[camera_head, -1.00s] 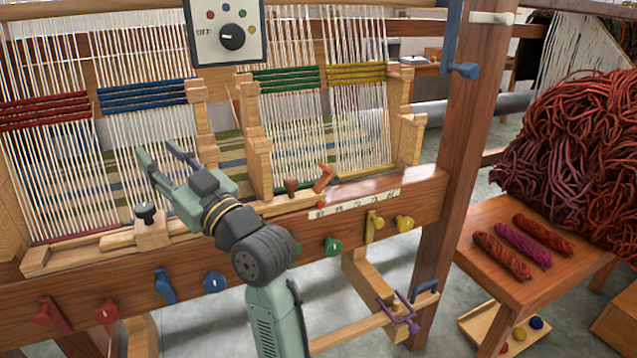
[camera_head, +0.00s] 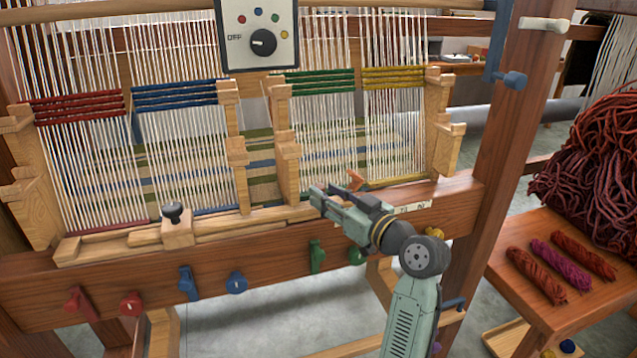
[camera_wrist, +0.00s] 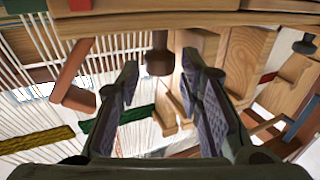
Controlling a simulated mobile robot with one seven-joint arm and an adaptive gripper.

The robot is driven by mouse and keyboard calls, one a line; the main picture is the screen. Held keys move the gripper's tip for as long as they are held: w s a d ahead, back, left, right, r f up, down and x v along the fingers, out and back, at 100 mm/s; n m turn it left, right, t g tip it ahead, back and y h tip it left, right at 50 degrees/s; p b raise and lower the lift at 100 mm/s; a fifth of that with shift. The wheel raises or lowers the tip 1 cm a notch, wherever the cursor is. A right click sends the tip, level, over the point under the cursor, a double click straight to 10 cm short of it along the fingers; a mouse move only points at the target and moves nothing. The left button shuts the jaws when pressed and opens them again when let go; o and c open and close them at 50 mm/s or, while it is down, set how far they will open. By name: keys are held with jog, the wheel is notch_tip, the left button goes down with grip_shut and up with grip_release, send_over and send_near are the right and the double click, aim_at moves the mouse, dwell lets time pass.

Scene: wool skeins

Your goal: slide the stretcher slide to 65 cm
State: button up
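An orange-brown lever (camera_head: 355,180) stands close to my gripper, also in the wrist view (camera_wrist: 75,75). A block with a black knob (camera_head: 176,228) sits farther left on the rail. Wooden posts (camera_head: 288,165) and warp threads rise behind. Coloured pegs (camera_head: 187,283) line the front beam.

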aim_at(318, 186)
jog(key=shift+p+x, duration=0.4)
jog(key=shift+x, duration=1.4)
jog(key=shift+c, duration=0.6)
grip_shut()
